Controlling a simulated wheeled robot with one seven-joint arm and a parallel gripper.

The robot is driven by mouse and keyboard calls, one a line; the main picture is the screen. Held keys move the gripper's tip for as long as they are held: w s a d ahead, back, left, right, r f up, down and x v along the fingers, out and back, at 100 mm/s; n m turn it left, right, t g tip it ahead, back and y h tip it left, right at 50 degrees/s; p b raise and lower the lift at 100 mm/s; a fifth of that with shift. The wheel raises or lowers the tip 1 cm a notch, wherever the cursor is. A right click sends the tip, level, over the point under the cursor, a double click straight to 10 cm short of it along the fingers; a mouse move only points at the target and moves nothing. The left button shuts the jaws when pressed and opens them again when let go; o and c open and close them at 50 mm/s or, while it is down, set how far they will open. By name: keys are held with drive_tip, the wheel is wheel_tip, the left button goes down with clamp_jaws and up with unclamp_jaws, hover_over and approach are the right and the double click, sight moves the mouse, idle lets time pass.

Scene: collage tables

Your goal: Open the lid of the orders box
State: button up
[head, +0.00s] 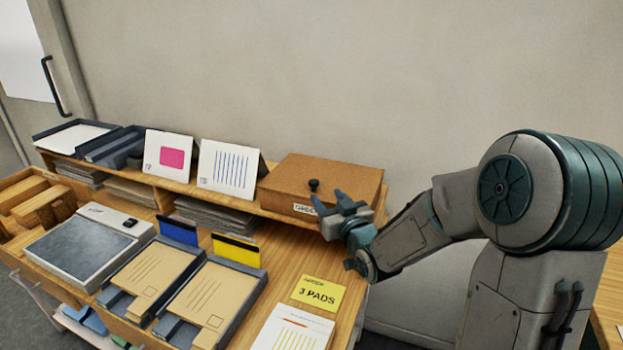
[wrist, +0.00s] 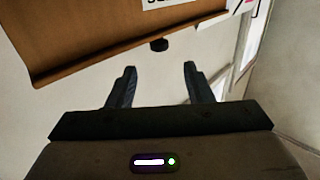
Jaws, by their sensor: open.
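The orders box (head: 335,179) is a brown box with its lid shut, on the raised shelf at the back right of the table. A dark round knob (head: 313,185) sits at its front edge, above a white label (head: 305,209) that my gripper partly covers. My gripper (head: 329,200) is open and empty in front of the box, close to the knob. In the wrist view the box (wrist: 110,35) fills the top, and the knob (wrist: 159,45) lies beyond and between the open fingertips (wrist: 159,68), apart from them.
Two white cards, one with a pink square (head: 172,157) and one with blue lines (head: 231,168), stand left of the box. Below are two trays with tan envelopes (head: 200,300), a yellow "3 PADS" note (head: 318,293) and a grey scale-like device (head: 85,248). The wall is close behind.

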drive_tip(key=p, duration=0.2)
approach(311, 178)
drive_tip(key=w+a+r, duration=0.2)
drive_tip(key=w, duration=0.1)
drive_tip(key=w+a+r, duration=0.1)
drive_tip(key=a, duration=0.1)
drive_tip(key=shift+w, duration=0.3)
clamp_jaws()
